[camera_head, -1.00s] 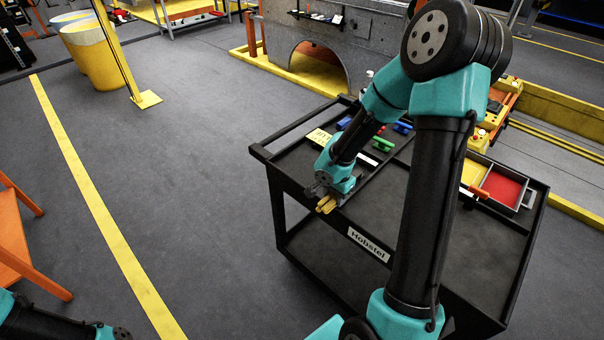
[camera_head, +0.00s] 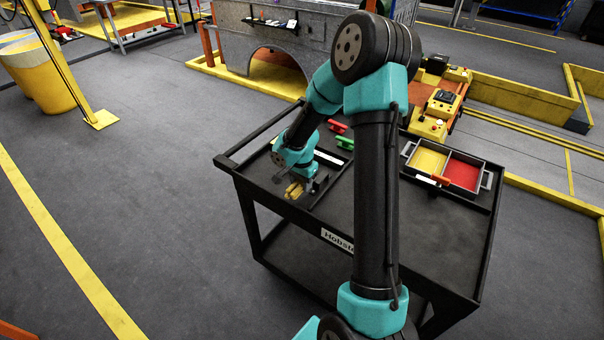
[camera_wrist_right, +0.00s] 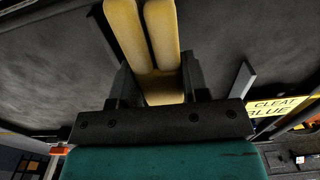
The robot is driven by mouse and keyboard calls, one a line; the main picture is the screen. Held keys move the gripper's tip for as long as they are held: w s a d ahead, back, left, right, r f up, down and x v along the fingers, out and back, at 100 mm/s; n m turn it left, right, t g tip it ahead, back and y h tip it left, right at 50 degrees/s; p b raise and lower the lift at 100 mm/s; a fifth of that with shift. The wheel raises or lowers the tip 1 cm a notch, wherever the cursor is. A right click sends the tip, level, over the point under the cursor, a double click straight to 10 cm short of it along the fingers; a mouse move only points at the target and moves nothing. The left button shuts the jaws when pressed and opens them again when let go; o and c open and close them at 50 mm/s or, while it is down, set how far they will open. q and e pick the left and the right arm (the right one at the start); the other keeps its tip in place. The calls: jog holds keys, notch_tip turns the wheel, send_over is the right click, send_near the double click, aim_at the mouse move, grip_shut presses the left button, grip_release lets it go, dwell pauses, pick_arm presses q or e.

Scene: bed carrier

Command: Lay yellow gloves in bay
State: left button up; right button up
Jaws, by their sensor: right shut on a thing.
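The yellow gloves (camera_head: 294,190) are in my right gripper (camera_head: 306,181), over the left part of the black cart top. In the right wrist view the gloves (camera_wrist_right: 146,45) show as two long yellow pieces joined at the base, between the two dark fingers of the gripper (camera_wrist_right: 158,85). A tray on the right of the cart has a yellow compartment (camera_head: 428,161) and a red compartment (camera_head: 463,174). Both look empty except for a small red and white thing at the near edge. Whether the gloves touch the cart top is unclear. My left gripper is out of view.
The black cart (camera_head: 440,235) has a raised rim. Red and green cleats (camera_head: 345,142) lie in a section behind my right arm. A yellow label reading "CLEAT BLUE" (camera_wrist_right: 278,107) shows in the wrist view. The cart top between arm and tray is bare.

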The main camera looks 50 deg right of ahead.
jog(key=w+d, duration=0.6)
jog(key=shift+d+f, duration=0.35)
jog(key=shift+f, duration=0.05)
jog(key=shift+f, duration=1.75)
jog(key=shift+f, duration=0.1)
jog(key=o, duration=0.9)
notch_tip(320, 180, up, 12)
jog(key=shift+r, duration=0.1)
